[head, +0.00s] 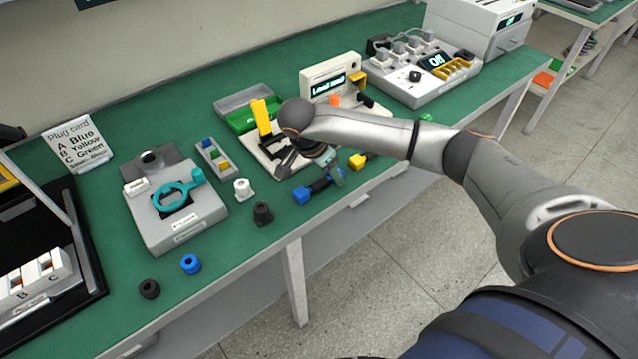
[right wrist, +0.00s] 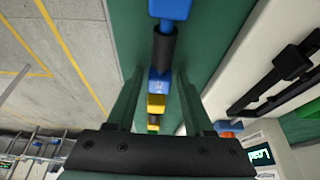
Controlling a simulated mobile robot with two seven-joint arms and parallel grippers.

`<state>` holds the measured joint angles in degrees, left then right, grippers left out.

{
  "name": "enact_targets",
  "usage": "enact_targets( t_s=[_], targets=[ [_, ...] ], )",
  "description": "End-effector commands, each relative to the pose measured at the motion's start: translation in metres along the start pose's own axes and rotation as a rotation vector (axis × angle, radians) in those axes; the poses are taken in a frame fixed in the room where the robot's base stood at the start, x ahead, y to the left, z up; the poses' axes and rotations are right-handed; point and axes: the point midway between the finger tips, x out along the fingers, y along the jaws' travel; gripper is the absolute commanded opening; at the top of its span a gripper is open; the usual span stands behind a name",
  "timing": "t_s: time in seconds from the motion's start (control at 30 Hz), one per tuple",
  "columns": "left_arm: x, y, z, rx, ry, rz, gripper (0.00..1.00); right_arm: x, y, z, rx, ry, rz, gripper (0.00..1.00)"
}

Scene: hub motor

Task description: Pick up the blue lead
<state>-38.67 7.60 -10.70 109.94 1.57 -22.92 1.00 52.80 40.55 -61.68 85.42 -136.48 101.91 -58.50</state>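The blue lead (head: 302,195) lies near the front edge of the green table, with blue ends and a black sleeve. My right gripper (head: 334,172) is low over its right part in the head view. In the right wrist view the blue lead (right wrist: 163,45) runs lengthwise between the two spread fingers of my right gripper (right wrist: 160,82). The fingers stand apart with gaps on both sides of the lead. I cannot tell whether the fingertips reach down beside it. My left gripper is not in view.
A yellow lead (head: 357,160) lies just right of the gripper. Behind stand a lead tester (head: 332,80) and a fixture with a yellow lever (head: 261,116). White (head: 243,188) and dark (head: 262,213) pieces stand to the left. The table's front edge is close.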

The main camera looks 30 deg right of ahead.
Motion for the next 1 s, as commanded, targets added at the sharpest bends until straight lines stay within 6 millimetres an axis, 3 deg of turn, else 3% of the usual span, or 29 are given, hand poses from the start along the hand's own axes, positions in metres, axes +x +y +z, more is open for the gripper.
enact_targets(
  t_s=[0.07,0.43,1.0],
  targets=[
    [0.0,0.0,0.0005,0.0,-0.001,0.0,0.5,-0.0003,-0.0001,0.0002,0.0,0.0,0.0,0.42],
    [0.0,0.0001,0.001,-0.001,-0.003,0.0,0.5,-0.0004,-0.0001,0.0002,0.0,0.0,0.0,0.01],
    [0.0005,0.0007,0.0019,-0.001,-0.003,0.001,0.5,-0.0066,-0.0006,-0.0027,0.0,0.0,-0.002,0.0]
  ],
)
